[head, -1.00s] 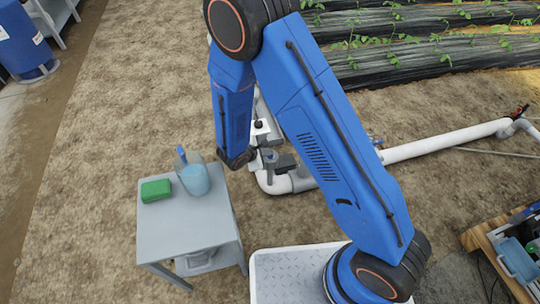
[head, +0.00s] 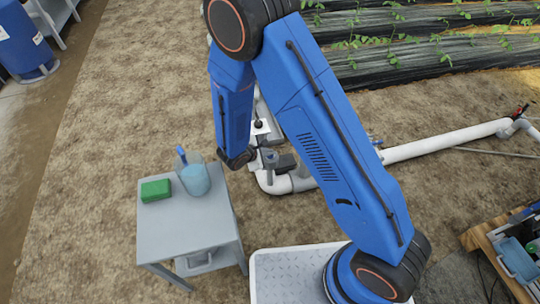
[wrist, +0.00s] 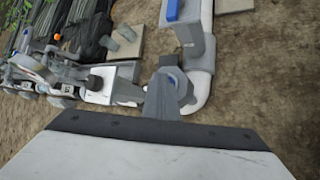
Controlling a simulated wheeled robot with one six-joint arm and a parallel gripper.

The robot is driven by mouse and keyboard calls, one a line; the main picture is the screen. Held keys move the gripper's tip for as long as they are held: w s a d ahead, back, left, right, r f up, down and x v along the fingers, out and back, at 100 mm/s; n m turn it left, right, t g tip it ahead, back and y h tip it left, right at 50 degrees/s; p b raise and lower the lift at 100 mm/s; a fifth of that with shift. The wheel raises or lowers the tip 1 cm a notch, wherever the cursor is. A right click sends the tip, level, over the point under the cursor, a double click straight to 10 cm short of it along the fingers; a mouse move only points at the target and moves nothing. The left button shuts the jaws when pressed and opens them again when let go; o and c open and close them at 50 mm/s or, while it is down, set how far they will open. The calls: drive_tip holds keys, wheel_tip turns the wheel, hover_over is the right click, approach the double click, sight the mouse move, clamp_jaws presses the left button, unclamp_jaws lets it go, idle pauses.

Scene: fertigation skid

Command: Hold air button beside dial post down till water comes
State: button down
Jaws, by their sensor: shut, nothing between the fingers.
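My gripper (wrist: 161,100) shows in the wrist view as grey, closed fingers with nothing between them. Their tips are in front of a white pipe elbow and a round grey fitting (wrist: 180,88); I cannot tell whether they touch. To their left in that view, a small dark knob (wrist: 94,82) stands on a whitish block; it may be the air button, but it is too small to be sure. I cannot make out a dial face. In the head view my arm hides much of this area.
White pipe (head: 440,141) runs right along the soil. A grey table (head: 188,232) at left bears a green block (head: 155,190) and a clear jug with blue contents (head: 195,178). Black-covered plant rows (head: 400,60) lie behind. A wooden crate (head: 478,240) stands at right.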

drive_tip(key=shift+r, duration=0.75)
drive_tip(key=shift+r, duration=2.5)
